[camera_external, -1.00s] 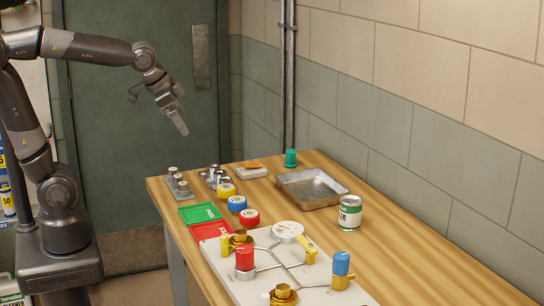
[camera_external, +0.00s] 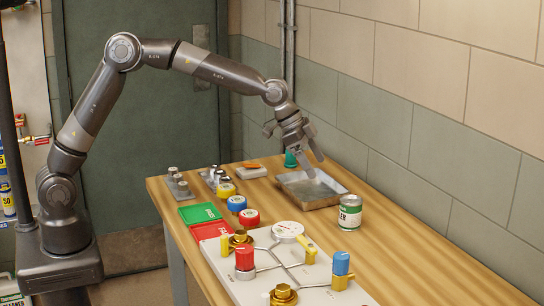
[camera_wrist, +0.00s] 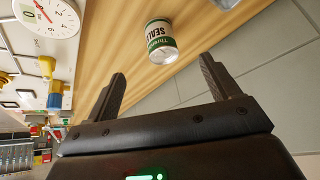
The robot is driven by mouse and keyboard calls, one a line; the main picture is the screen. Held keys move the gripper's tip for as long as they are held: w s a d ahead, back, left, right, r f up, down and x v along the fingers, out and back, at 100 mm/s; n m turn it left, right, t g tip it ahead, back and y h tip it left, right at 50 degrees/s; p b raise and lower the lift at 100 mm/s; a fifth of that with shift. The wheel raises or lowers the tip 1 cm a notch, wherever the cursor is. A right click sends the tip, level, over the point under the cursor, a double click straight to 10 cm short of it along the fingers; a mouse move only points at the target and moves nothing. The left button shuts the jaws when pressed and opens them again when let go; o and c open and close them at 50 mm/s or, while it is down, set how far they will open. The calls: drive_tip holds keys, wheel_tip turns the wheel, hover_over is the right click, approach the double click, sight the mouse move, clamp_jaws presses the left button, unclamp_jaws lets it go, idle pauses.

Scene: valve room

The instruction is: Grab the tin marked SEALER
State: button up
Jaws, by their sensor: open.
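The SEALER tin (camera_external: 350,212) is a small green and white can with a metal lid. It stands upright on the wooden table near the wall, right of the metal tray. In the wrist view the tin (camera_wrist: 161,41) is ahead of my gripper, beyond the gap between the fingers, its label partly readable. My gripper (camera_external: 317,158) is above the metal tray, up and left of the tin and apart from it. In the wrist view its two fingers (camera_wrist: 163,82) are spread wide with nothing between them.
The shallow metal tray (camera_external: 333,202) lies below my gripper. A white board (camera_external: 262,283) with a gauge (camera_external: 287,230), valves and pipes fills the front of the table. The tiled wall (camera_external: 445,160) is close behind the tin.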

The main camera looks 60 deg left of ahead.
drive_tip(key=h, duration=0.1)
approach(347, 199)
drive_tip(key=f, duration=0.2)
drive_tip(key=x, duration=1)
drive_tip(key=shift+w+d, duration=0.4)
drive_tip(key=shift+d, duration=0.05)
drive_tip(key=shift+c, duration=0.4)
drive_tip(key=c, duration=1.2)
drive_tip(key=shift+r, duration=0.1)
